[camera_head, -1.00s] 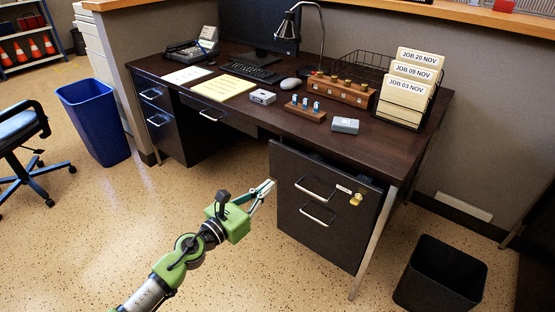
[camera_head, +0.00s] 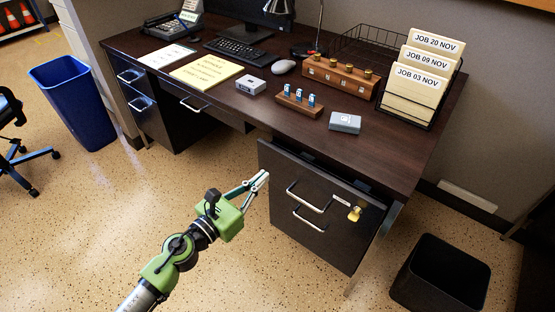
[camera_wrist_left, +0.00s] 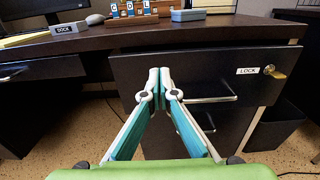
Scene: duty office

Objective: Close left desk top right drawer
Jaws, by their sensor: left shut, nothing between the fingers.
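The dark desk (camera_head: 240,110) has a right-hand drawer unit whose top drawer front (camera_head: 280,165) stands out from under the desktop, with a dark gap behind its upper edge. The drawer has a silver bar handle (camera_head: 308,197) and a LOCK label with a brass lock (camera_head: 354,213) at its right. A second handle (camera_head: 309,220) sits just below. My left gripper (camera_head: 265,177) is shut and empty at the left edge of the drawer front. In the left wrist view its fingertips (camera_wrist_left: 160,78) are together before the drawer front (camera_wrist_left: 195,65), left of the handle (camera_wrist_left: 210,99); contact is unclear.
A black bin (camera_head: 440,275) stands on the floor right of the desk, and a blue bin (camera_head: 75,100) at the left. The speckled floor before the desk is clear. Job folders (camera_head: 420,80) stand on the desktop.

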